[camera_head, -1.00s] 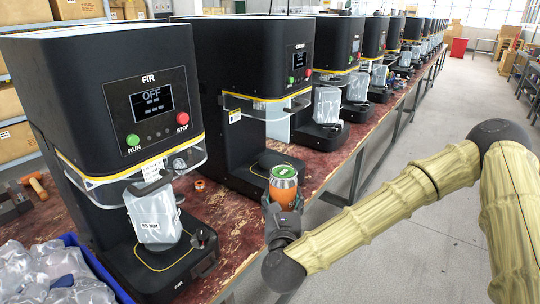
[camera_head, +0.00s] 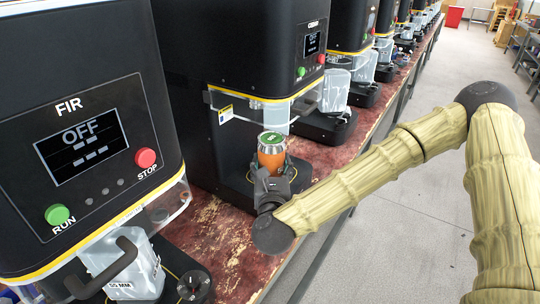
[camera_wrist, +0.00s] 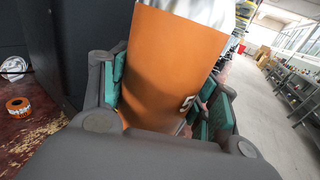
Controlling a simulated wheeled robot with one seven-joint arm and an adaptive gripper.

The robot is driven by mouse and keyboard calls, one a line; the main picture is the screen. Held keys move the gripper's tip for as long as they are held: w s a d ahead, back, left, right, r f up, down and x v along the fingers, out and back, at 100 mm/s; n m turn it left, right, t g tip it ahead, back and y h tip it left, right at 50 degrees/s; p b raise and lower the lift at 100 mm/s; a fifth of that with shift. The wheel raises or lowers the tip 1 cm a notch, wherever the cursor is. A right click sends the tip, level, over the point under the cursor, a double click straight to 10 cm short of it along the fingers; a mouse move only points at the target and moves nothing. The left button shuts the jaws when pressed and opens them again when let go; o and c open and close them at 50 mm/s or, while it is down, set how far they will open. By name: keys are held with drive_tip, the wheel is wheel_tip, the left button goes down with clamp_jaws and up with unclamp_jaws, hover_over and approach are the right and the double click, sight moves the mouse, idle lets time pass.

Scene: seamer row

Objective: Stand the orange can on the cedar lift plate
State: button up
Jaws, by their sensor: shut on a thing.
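The orange can (camera_head: 271,157), with a silver top rim and green lid, is upright in my gripper (camera_head: 272,172). In the wrist view the can (camera_wrist: 172,65) fills the middle, between the green-padded fingers of my gripper (camera_wrist: 165,100). The second machine (camera_head: 240,50) has a small label too blurred to read fully; its black base (camera_head: 236,185) is behind and around the can. The can and gripper cover most of the lift plate there. I cannot tell whether the can's bottom touches it.
The FIR machine (camera_head: 80,130) stands close at left, its screen reading OFF, with a clear guard and handle. The second machine's clear guard (camera_head: 265,112) is above and behind the can. More machines line the red worn bench (camera_head: 215,245). The aisle floor (camera_head: 420,220) at right is clear.

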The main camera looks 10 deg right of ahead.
drive_tip(key=w+d+f+p, duration=0.1)
drive_tip(key=w+d+p, duration=0.1)
drive_tip(key=w, duration=1.2)
drive_tip(key=shift+w+d, duration=0.4)
drive_tip(key=shift+d, duration=0.35)
drive_tip(key=shift+f+p, duration=0.65)
drive_tip(key=shift+f, duration=1.25)
drive_tip(key=shift+f, duration=0.15)
drive_tip(key=o, duration=1.5)
drive_tip(key=shift+s, duration=0.1)
drive_tip(key=shift+c, duration=0.2)
drive_tip(key=s, duration=0.4)
drive_tip(key=s+a+b, duration=0.1)
drive_tip(key=s, duration=0.2)
drive_tip(key=s+a+b, duration=0.1)
drive_tip(key=s, duration=0.3)
drive_tip(key=shift+s+a, duration=0.2)
drive_tip(key=shift+s, duration=0.15)
drive_tip(key=shift+r, duration=0.2)
